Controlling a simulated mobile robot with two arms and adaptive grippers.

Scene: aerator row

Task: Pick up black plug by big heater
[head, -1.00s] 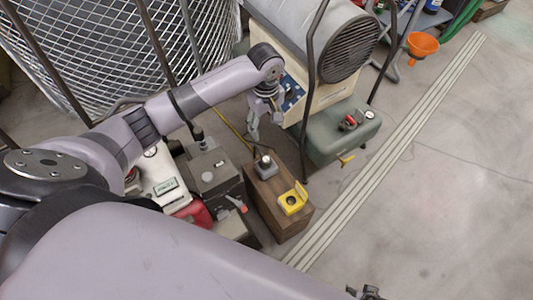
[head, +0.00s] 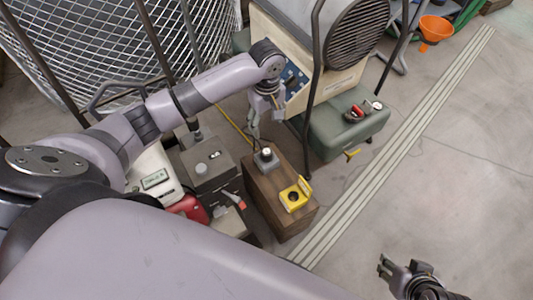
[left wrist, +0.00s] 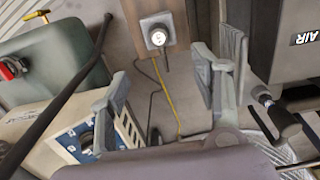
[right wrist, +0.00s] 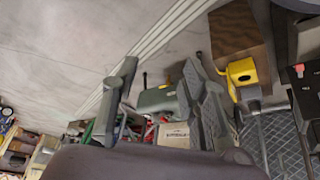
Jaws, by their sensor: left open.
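The big heater (head: 300,40) is cream and grey with a dark round grille and a blue control panel. My left gripper (head: 254,132) is in front of that panel, above the wooden block. In the left wrist view its fingers (left wrist: 160,78) are open and apart, with nothing between them. A small dark piece (left wrist: 155,136) shows low between the fingers, by a black cable; it looks like the black plug, but I cannot be sure. I cannot make it out in the head view. My right gripper (head: 398,268) is open and empty over clear floor; its fingers also show in the right wrist view (right wrist: 160,75).
A wooden block (head: 270,205) carries a grey box (head: 266,158) and a yellow piece (head: 295,197). A green tank (head: 345,128) stands below the heater, with dark frame bars nearby. A wire-mesh guard (head: 90,40) is at upper left.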

